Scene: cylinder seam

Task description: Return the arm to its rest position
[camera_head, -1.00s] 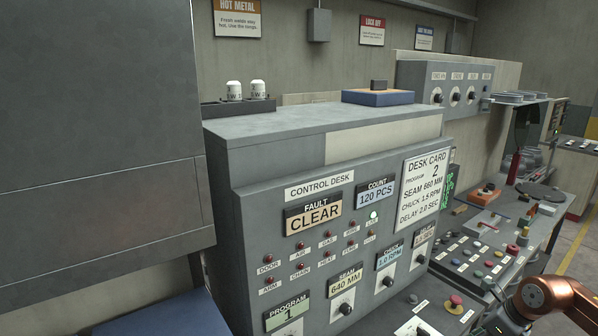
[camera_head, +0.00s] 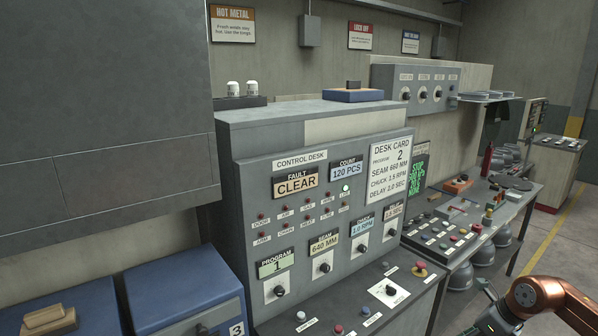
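My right arm shows at the bottom right as a copper-coloured joint and link (camera_head: 548,298). A dark part with a small green mark (camera_head: 488,318) lies at its lower left end, cut off by the picture's bottom edge. It looks like part of my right gripper, but no fingertips show, so its opening is hidden. My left arm and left gripper are not in view. The control desk (camera_head: 250,190) stands in the middle. Its displays read fault CLEAR, count 120 PCS, program 1, seam 640 MM. The desk card (camera_head: 390,168) reads program 2, seam 660 MM.
A large grey cabinet (camera_head: 110,140) fills the upper left. Blue drawer units (camera_head: 185,290) stand below it, one with a wooden block (camera_head: 48,318). A bench with buttons (camera_head: 460,235) runs along the right. Open floor (camera_head: 560,235) lies at the far right.

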